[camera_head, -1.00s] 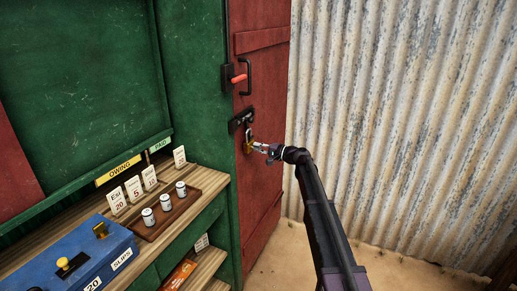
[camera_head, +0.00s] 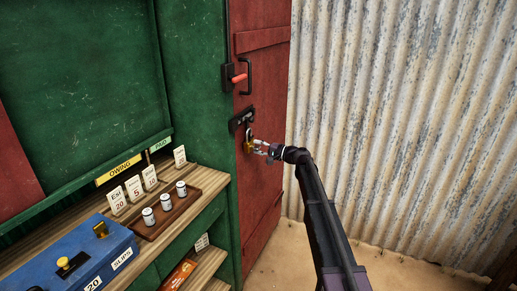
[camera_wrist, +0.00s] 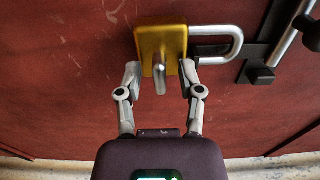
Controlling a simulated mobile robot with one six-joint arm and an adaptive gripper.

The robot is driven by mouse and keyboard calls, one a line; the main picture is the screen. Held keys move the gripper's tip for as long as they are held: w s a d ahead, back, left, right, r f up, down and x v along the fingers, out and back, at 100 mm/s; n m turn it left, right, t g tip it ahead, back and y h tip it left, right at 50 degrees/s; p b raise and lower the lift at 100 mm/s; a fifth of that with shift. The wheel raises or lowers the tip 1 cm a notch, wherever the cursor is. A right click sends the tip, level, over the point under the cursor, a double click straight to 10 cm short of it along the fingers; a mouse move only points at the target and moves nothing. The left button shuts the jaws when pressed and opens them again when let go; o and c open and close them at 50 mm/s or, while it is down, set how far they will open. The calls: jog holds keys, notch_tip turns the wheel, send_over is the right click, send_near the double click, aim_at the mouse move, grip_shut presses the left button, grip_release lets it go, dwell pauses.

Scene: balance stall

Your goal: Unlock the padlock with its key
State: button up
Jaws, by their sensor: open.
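A brass padlock (camera_wrist: 160,41) with a silver shackle (camera_wrist: 232,40) hangs at the black hasp (camera_wrist: 262,52) on the red door. In the head view the padlock (camera_head: 248,146) shows small, just below the bolt. Both shackle legs appear to meet the padlock body. A silver key (camera_wrist: 159,76) sticks out of the padlock's face toward the wrist camera. My gripper (camera_wrist: 160,74) is open, one finger on each side of the key, with its tips close to the padlock face. In the head view my gripper (camera_head: 258,147) is at the padlock.
The red door (camera_head: 262,100) has a black handle and a red-gripped latch (camera_head: 237,79) above the bolt. A wooden counter (camera_head: 215,180) at left holds price cards, small jars on a tray (camera_head: 165,220) and a blue box (camera_head: 70,265). Corrugated metal wall (camera_head: 400,120) stands at right.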

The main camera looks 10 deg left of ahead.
jog(key=shift+d, duration=0.1)
jog(key=v, duration=1.1)
jog(key=shift+s+d, duration=0.15)
jog(key=shift+d, duration=0.25)
